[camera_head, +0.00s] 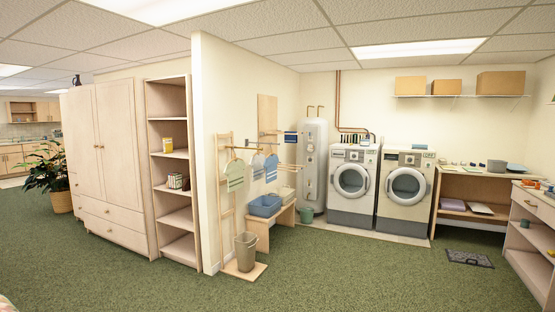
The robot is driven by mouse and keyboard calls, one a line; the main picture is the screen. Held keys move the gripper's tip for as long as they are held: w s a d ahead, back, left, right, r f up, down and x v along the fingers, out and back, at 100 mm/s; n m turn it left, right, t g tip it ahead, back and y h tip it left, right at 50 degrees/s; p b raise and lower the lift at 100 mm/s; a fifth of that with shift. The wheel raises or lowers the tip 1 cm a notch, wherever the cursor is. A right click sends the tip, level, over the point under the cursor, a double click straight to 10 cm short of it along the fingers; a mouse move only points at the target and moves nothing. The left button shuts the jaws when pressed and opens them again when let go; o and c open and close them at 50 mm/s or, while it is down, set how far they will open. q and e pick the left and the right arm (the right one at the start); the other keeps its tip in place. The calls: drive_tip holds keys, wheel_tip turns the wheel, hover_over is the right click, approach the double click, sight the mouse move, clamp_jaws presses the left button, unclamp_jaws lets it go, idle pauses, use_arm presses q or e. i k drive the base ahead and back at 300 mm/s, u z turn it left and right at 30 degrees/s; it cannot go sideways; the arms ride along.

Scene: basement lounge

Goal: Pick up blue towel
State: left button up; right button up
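Several cloths hang from the wooden wall rack on the partition wall. A blue and white cloth (271,168) hangs at the right, and a blue-grey cloth (257,166) hangs beside it. A pale green cloth (235,175) with stripes hangs at the left. I cannot tell which of these, if any, is the blue towel. Neither of my grippers is in view.
A blue basket (265,205) sits on a wooden bench (285,216) below the rack. A beige bin (246,251) stands in front. Two machines (351,185) line the back wall. A low shelf unit (530,245) stands at the right. The green carpet (350,275) ahead is clear.

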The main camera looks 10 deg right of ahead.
sight(288, 138)
drive_tip(key=z, duration=0.4)
drive_tip(key=i, duration=1.4)
drive_tip(key=z, duration=0.9)
drive_tip(key=i, duration=2.35)
drive_tip(key=z, duration=0.4)
drive_tip(key=i, duration=2.4)
drive_tip(key=u, duration=0.55)
drive_tip(key=i, duration=2.35)
drive_tip(key=u, duration=1.25)
drive_tip(key=i, duration=1.25)
drive_tip(key=u, duration=0.35)
